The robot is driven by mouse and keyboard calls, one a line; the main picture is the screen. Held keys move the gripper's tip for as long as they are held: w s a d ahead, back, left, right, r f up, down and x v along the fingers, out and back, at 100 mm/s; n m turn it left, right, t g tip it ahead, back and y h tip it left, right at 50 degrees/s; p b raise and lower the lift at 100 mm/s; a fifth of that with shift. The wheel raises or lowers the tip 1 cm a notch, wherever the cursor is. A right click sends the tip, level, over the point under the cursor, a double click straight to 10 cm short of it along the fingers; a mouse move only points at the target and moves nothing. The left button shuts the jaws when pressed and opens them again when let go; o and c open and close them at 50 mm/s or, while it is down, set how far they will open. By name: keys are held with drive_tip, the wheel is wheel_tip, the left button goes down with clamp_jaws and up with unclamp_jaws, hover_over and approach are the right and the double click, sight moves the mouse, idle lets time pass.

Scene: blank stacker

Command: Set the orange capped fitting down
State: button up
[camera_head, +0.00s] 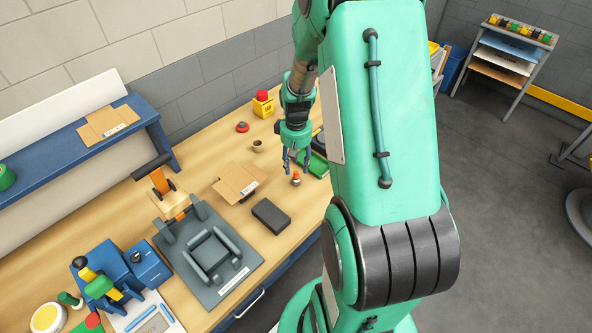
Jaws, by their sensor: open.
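The small fitting (296,181) with an orange-red cap and a pale lower part stands upright on the wooden workbench (308,207), right of the flat cardboard piece. My gripper (294,168) points down just above and beside the fitting, with its dark fingers apart. From this view the fingertips end close to the cap, and I cannot tell whether they touch it. My green arm comes down from the top of the picture and hides part of the bench at the right.
A dark block (271,215), a flat cardboard piece (240,182) and a grey fixture plate (210,254) lie nearby. A green tray (317,166) is right of the gripper. A yellow box with a red button (263,104) and a small cup (257,146) stand behind.

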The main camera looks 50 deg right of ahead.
sight(296, 172)
drive_tip(key=shift+r+p, duration=0.35)
drive_tip(key=shift+r, duration=2.65)
drive_tip(key=s+a+r+n+t, duration=0.1)
drive_tip(key=s+a+r+t, duration=0.15)
drive_tip(key=a+r, duration=1.6)
drive_tip(key=s+a+r+t, duration=0.1)
drive_tip(key=s+a+r, duration=0.3)
drive_tip(key=s+a, duration=0.2)
drive_tip(key=s+a+r+n+t, duration=0.1)
drive_tip(key=s+a+r+t, duration=0.1)
drive_tip(key=s+a+r, duration=0.3)
drive_tip(key=shift+s+a, duration=0.35)
drive_tip(key=shift+a, duration=0.9)
drive_tip(key=shift+f, duration=0.15)
